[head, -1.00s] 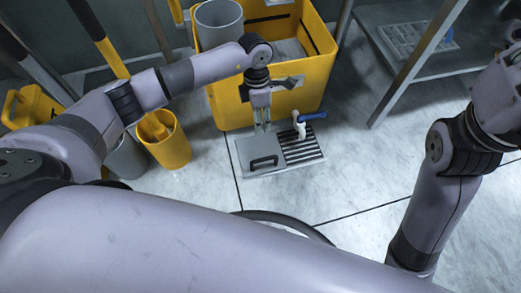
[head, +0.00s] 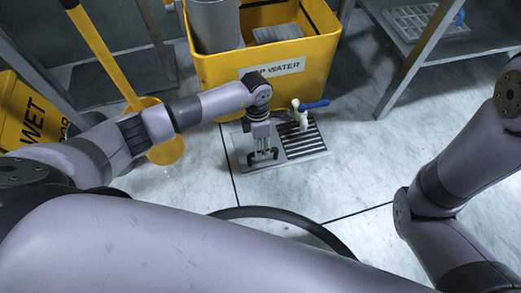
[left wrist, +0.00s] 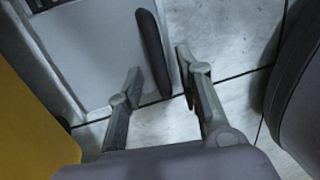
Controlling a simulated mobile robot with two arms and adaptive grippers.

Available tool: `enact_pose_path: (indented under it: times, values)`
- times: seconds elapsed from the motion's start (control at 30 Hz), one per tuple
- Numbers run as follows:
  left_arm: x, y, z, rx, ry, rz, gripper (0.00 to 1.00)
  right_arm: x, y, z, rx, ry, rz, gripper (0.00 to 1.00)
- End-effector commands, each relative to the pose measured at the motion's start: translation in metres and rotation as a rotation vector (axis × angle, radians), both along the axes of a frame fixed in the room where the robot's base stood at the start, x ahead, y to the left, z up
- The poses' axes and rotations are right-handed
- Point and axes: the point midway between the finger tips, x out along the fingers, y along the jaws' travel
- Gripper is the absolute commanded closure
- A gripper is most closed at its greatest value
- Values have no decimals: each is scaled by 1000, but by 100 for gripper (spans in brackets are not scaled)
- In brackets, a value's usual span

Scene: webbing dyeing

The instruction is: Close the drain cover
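The drain cover (head: 244,152) is a flat grey plate on the left half of the floor drain, beside the slotted grate (head: 307,143). A dark bar handle stands on it, partly hidden by my gripper in the head view. My left gripper (head: 263,152) points down over the handle. In the left wrist view the fingers of my left gripper (left wrist: 158,65) are apart, with the black handle (left wrist: 153,50) between them in the picture. I cannot tell whether they touch it. The grey cover (left wrist: 95,45) also shows there. My right gripper is out of the head view.
A white fitting with a blue lever (head: 313,104) stands at the grate's back edge. Behind is a yellow tub (head: 215,72). A yellow bucket (head: 166,151) is to the left, a metal rack (head: 400,85) to the right. A dark hose (head: 290,222) curves over the floor in front.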

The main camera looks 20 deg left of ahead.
Motion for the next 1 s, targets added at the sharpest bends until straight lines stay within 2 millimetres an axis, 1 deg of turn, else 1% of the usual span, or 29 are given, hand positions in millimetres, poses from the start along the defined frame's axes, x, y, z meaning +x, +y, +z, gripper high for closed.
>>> enact_pose_path:
  times: [0.03,0.1,0.37,0.87,1.0]
  values:
    - [0,-1,-4,-1,-1,0,67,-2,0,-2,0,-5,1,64]
    - [-1,-1,-6,0,0,0,67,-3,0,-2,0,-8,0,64]
    - [-1,-1,-6,0,0,0,67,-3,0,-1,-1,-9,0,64]
    - [-1,0,-6,1,1,0,100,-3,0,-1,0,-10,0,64]
    - [-1,0,-6,1,1,0,100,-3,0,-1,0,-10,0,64]
